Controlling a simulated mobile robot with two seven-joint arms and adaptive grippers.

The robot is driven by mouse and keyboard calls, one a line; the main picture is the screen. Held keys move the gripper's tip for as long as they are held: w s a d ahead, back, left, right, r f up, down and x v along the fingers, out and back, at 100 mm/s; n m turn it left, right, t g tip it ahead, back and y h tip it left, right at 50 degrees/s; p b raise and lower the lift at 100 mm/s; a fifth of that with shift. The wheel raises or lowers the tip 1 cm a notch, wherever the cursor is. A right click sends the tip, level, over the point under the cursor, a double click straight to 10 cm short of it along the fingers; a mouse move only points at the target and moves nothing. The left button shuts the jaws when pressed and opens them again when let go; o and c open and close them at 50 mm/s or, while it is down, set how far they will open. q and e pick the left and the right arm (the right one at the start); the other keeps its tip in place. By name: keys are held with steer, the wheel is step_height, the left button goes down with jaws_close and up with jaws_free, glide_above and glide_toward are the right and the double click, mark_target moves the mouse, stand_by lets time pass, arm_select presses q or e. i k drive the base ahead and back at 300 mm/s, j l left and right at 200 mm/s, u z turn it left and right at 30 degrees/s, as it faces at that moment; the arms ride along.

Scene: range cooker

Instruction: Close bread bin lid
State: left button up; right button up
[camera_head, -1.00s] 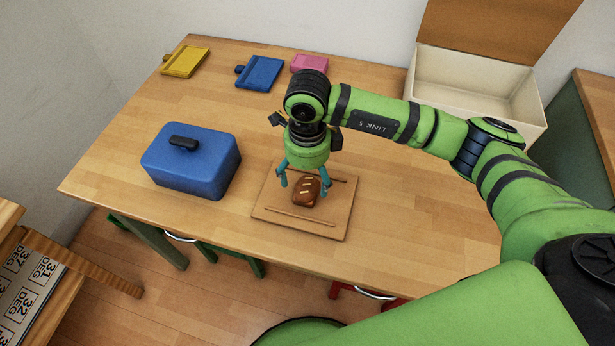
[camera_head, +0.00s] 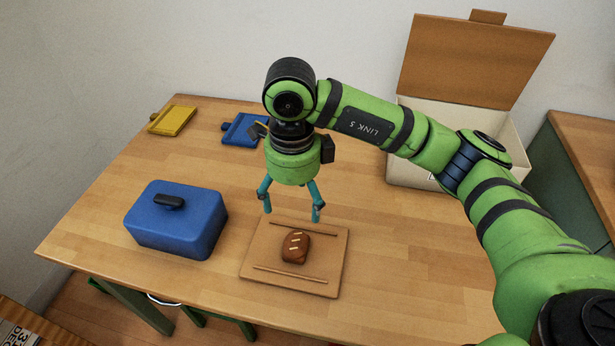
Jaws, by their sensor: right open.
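The bread bin (camera_head: 405,171) is a cream box at the back right of the table, partly hidden behind my right arm. Its brown wooden lid (camera_head: 470,62) stands open, tilted up and back near the wall, with a small tab on its top edge. My right gripper (camera_head: 291,213) is open and empty, pointing down above the wooden board, to the left of the bin. A brown scored loaf (camera_head: 295,246) lies on the board, below and apart from the fingers. My left gripper is not in view.
The wooden board (camera_head: 335,264) lies at the table's front middle. A blue lidded box (camera_head: 175,226) stands to its left. A yellow board (camera_head: 174,121) and a blue board (camera_head: 240,130) lie at the back left. The table right of the wooden board is clear.

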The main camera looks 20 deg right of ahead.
mark_target(479, 60)
steer(key=z, duration=1.5)
